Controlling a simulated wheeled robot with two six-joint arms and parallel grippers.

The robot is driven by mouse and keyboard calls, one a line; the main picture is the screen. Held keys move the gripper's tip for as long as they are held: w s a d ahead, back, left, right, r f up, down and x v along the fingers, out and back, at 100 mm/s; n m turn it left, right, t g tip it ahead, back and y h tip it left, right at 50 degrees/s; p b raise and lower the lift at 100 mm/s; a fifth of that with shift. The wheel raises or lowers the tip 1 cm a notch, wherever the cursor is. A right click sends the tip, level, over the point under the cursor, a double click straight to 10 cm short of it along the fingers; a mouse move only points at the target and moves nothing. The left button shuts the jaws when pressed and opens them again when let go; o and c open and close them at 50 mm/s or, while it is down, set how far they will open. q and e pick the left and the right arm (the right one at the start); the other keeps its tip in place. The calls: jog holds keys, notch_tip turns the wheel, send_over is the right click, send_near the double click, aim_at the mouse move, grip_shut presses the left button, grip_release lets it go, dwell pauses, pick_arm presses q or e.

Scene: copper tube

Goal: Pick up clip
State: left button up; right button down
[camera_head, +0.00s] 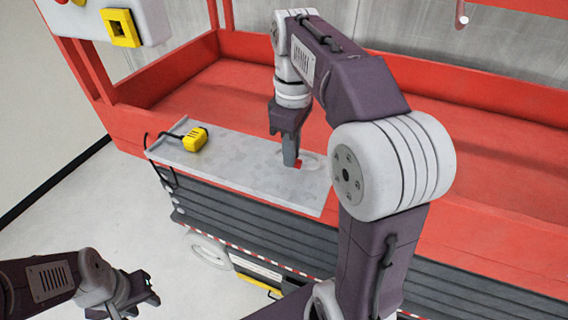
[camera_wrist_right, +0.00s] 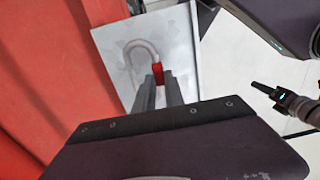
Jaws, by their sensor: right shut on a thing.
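The clip is a red piece (camera_wrist_right: 157,73) with a pale grey hook-shaped loop (camera_wrist_right: 143,47), over the grey metal shelf. In the head view its red part (camera_head: 298,163) shows beside my right fingertips, with the pale loop (camera_head: 312,161) to the right. My right gripper (camera_wrist_right: 159,84) points down and is shut on the clip at its red part. It also shows in the head view (camera_head: 291,160). I cannot tell whether the clip touches the shelf. My left gripper (camera_head: 150,286) is low at the left, far from the clip; its jaw opening is unclear.
The grey shelf (camera_head: 225,170) runs along the red platform (camera_head: 200,75). A yellow device (camera_head: 195,139) with a black cable lies towards its left end. A grey box with a yellow-framed socket (camera_head: 121,28) is at the upper left. The pale floor is open at the lower left.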

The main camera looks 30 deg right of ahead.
jog(key=s+d+r, duration=0.6)
jog(key=s, duration=0.2)
jog(key=shift+b, duration=0.45)
jog(key=shift+s+r, duration=0.15)
jog(key=shift+s, duration=0.15)
